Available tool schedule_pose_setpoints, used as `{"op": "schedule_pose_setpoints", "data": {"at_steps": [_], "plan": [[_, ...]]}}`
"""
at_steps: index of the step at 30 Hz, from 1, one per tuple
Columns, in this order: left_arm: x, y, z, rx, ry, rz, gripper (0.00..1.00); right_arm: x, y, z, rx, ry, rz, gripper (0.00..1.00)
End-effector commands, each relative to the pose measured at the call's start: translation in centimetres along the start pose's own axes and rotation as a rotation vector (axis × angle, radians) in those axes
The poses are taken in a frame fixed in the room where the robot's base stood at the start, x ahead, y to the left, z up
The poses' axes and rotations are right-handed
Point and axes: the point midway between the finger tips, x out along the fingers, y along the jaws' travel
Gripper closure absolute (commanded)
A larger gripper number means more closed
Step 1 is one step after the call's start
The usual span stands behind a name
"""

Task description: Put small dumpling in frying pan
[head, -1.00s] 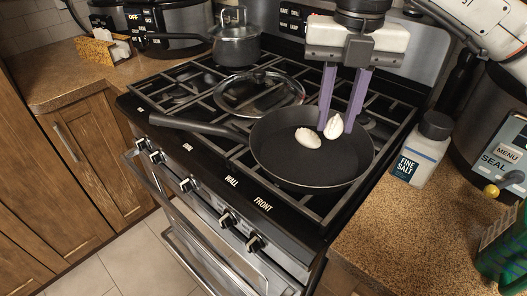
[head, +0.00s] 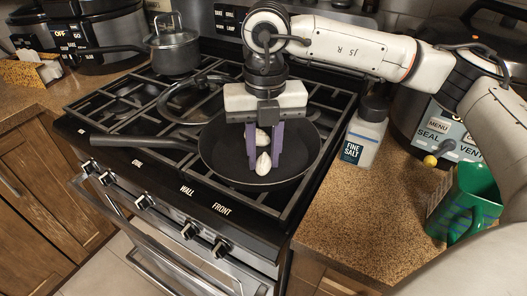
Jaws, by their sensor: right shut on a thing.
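The black frying pan (head: 302,165) sits on the stove's front burner, handle pointing left. My right gripper (head: 263,164) comes down over the pan, its purple fingers reaching inside the rim. It is shut on a small white dumpling (head: 263,163) with a pointed top, between the fingertips. I cannot tell whether this dumpling touches the pan floor. A second white piece (head: 262,138) shows behind it, between the fingers in the picture and partly hidden, seemingly lying in the pan. My left gripper is not in view.
A glass lid (head: 193,97) lies on the grates behind the pan, and a lidded pot (head: 173,50) stands at the back.

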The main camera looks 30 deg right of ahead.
Motion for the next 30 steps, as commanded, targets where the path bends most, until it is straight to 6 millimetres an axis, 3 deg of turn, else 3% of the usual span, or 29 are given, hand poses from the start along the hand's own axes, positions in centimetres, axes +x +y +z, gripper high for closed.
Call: {"op": "schedule_pose_setpoints", "data": {"at_steps": [6, 7, 10, 22, 30], "plan": [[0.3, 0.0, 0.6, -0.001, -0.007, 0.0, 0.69, 0.4, 0.0, 0.0, 0.001, 0.0, 0.0, 0.96], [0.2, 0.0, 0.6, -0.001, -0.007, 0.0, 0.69, 0.3, 0.0, 0.0, 0.001, 0.0, 0.001, 0.72], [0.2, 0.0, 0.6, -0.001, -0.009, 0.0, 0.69, 0.2, 0.0, 0.0, 0.001, 0.0, 0.0, 0.56], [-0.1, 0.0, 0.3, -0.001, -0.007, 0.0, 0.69, -0.5, 0.1, 0.1, 0.001, -0.002, 0.002, 0.56], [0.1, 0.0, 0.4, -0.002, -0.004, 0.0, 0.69, -5.8, 0.1, 0.1, 0.001, -0.005, 0.005, 0.56]]}}
